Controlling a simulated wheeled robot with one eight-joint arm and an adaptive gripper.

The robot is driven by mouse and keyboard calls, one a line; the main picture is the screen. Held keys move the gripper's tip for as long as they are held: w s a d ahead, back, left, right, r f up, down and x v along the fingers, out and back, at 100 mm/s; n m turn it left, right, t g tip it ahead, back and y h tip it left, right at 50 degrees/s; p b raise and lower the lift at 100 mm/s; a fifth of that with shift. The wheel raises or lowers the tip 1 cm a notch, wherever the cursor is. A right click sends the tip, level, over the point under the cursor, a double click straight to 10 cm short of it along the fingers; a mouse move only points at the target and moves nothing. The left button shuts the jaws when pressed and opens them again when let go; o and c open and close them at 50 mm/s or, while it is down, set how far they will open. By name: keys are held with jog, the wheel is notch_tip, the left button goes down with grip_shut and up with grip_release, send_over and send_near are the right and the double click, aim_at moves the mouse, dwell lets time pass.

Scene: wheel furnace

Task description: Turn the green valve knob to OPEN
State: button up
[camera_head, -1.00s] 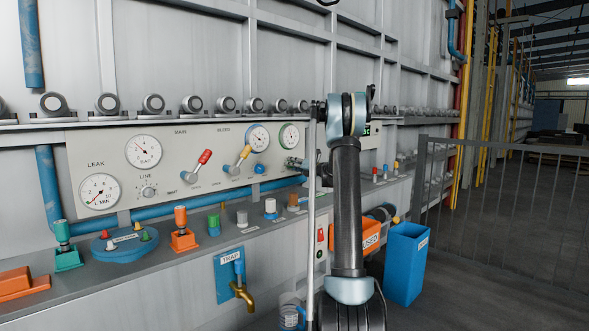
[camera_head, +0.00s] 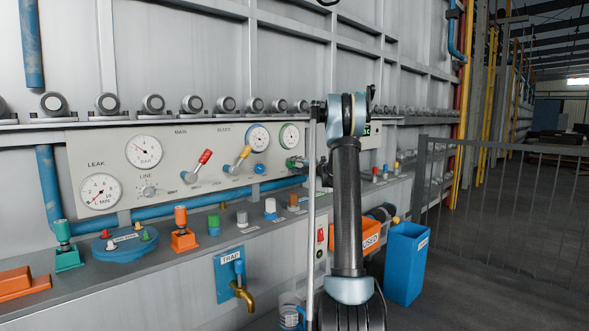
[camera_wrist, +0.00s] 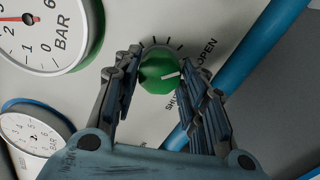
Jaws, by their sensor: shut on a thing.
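The green valve knob (camera_wrist: 159,72) sits on the pale panel in the wrist view, between the fingers of my gripper (camera_wrist: 163,78). The fingers are shut on its sides. The knob's white pointer line points to the right, between the printed word SHUT (camera_wrist: 173,101) below and the word OPEN (camera_wrist: 205,54) above right; its exact mark is hard to tell. In the head view a small part of the green knob (camera_head: 290,163) shows at the panel's right end, with my gripper (camera_head: 299,163) at it, partly hidden by my arm.
A BAR gauge (camera_wrist: 40,30) and a second gauge (camera_wrist: 40,140) lie left of the knob. A blue pipe (camera_wrist: 262,45) runs close by on the right. In the head view, red (camera_head: 204,158) and yellow (camera_head: 244,153) levers stand left on the panel.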

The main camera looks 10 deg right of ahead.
jog(key=shift+w+d+m, duration=0.15)
jog(key=shift+d+m, duration=0.15)
jog(key=shift+d, duration=0.05)
jog(key=o, duration=0.9)
jog(key=shift+o, duration=0.8)
jog(key=shift+w+f, duration=0.1)
jog(key=shift+a, duration=0.15)
jog(key=shift+s, duration=0.2)
jog(key=v, duration=1.2)
jog(key=shift+w, duration=0.1)
